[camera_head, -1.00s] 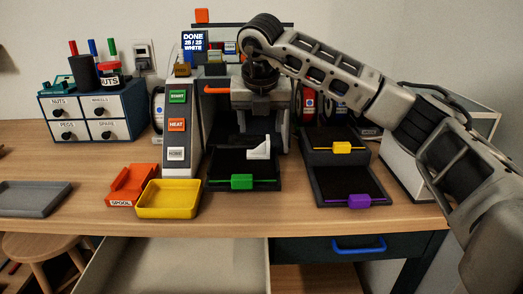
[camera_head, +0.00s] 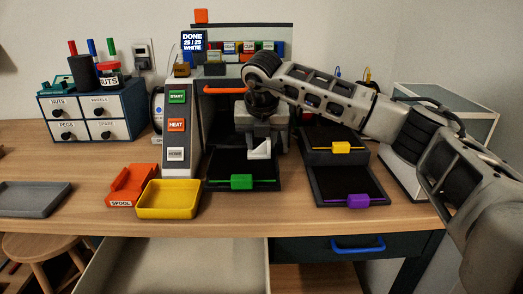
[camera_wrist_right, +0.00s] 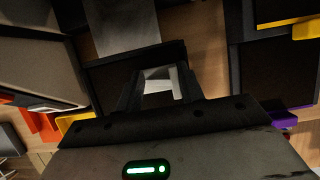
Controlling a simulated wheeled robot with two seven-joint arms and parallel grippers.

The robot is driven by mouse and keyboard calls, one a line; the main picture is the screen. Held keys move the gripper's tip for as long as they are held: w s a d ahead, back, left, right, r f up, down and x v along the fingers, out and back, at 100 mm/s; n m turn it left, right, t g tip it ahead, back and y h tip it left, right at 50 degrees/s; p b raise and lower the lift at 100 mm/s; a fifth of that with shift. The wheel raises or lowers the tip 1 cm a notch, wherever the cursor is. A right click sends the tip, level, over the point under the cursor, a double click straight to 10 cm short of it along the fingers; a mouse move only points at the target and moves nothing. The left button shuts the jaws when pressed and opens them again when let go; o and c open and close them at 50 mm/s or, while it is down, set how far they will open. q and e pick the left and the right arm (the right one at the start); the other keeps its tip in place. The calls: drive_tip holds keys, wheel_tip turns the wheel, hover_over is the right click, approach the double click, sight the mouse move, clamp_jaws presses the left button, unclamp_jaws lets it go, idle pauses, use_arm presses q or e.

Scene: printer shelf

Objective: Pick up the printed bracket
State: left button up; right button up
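The printed bracket (camera_head: 259,151) is a small white angled piece on the black print bed (camera_head: 223,181) of the printer, behind the green tab. My right gripper (camera_head: 261,142) reaches down over it from above, and its body hides the bracket's upper part. In the right wrist view the bracket (camera_wrist_right: 160,80) lies between my right gripper's two spread black fingers (camera_wrist_right: 163,84). I cannot tell whether either finger touches it. My left gripper is not in view.
The printer's button panel (camera_head: 178,130) stands left of the bed. A yellow tray (camera_head: 168,199) and an orange spool holder (camera_head: 131,185) sit at the front left. Black beds with a yellow tab (camera_head: 341,147) and a purple tab (camera_head: 360,200) are on the right. An open drawer (camera_head: 180,270) juts out below.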

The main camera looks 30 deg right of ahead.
drive_tip(key=shift+f, duration=0.1)
clamp_jaws()
